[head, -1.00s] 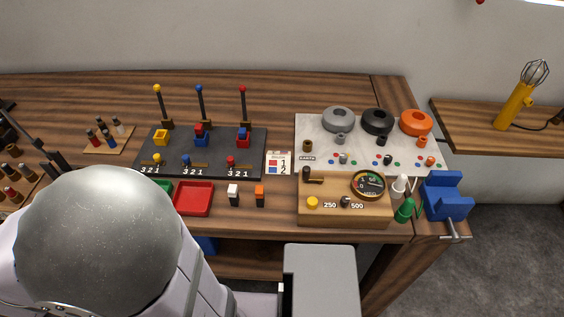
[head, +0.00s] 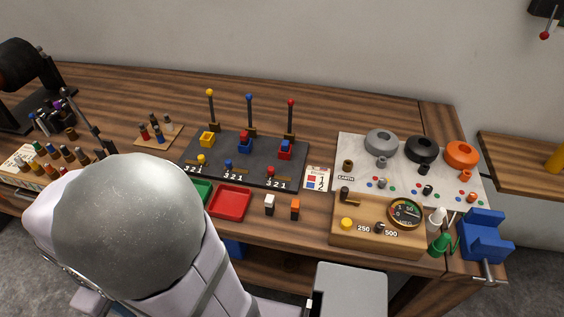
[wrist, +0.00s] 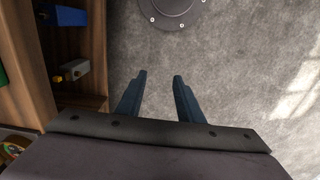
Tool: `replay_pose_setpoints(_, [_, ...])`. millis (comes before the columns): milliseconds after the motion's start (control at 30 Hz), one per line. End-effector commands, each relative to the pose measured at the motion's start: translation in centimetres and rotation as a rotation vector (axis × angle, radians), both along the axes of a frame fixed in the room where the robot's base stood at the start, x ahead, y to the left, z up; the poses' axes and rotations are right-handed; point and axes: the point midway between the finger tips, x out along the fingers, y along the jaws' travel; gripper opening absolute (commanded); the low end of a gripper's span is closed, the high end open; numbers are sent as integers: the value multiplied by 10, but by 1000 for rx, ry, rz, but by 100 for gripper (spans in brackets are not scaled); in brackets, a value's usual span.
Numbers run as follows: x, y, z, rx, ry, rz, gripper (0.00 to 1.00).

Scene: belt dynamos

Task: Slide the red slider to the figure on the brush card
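In the head view a dark board (head: 228,172) carries three sliders, yellow, blue and red, each with a 3 2 1 scale in front. The brush card (head: 318,179) stands just right of the board, with coloured squares and small figures I cannot read surely. My gripper (wrist: 155,95) shows in the wrist view, open and empty, over the grey floor and away from the board. The head view does not show its fingers.
A red tray (head: 230,203), a white block (head: 269,203) and an orange block (head: 295,208) lie in front of the board. A wooden meter box (head: 378,240) and a blue vise (head: 486,238) stand at right. Rods with coloured balls rise behind the sliders.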

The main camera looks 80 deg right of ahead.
Motion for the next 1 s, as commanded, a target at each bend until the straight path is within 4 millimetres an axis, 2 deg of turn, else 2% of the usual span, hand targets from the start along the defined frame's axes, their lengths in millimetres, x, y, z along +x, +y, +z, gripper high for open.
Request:
replay_pose_setpoints(33, [6,-18,14,0,0,-15,34])
replay_pose_setpoints(167, [16,-71,37,0,1,-19,34])
replay_pose_setpoints(233, [17,-104,50,1,1,-21,34])
replay_pose_setpoints(367, [6,-168,71,1,2,-22,34])
replay_pose_setpoints(433, [-6,-202,82,1,1,-22,34])
replay_pose_setpoints(567, [-41,-264,101,1,1,-22,34])
replay_pose_setpoints(700, [-92,-320,118,2,1,-21,34])
replay_pose_setpoints(833, [-140,-355,130,2,0,-18,34])
replay_pose_setpoints(1000, [-185,-379,137,2,0,-10,34])
